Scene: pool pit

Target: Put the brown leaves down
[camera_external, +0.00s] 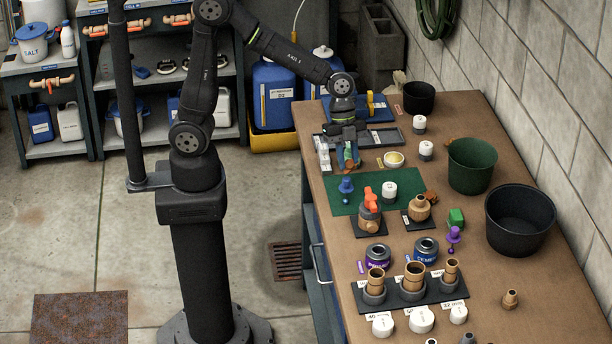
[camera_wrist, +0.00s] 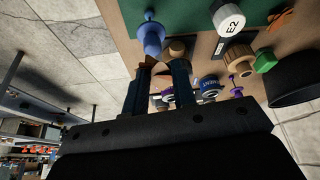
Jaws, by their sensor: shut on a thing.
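My gripper (camera_external: 349,158) hangs over the back left of the workbench, just behind the green mat (camera_external: 400,190), pointing down. In the wrist view its two dark fingers (camera_wrist: 161,70) are a little apart, with a small brown patch, the brown leaves (camera_wrist: 158,68), between their tips. The leaves are mostly hidden by the fingers, and their outline is unclear. In the external view I cannot clearly make them out in the jaws. Another small brown leafy clump (camera_external: 431,197) lies by the mat's right edge.
A blue plunger-like piece (camera_external: 346,188), a white cap (camera_external: 389,189) and an orange-handled valve (camera_external: 370,208) stand near the gripper. A grey tray (camera_external: 385,138) lies beside it. A green bucket (camera_external: 472,165) and black tubs (camera_external: 520,220) stand at right.

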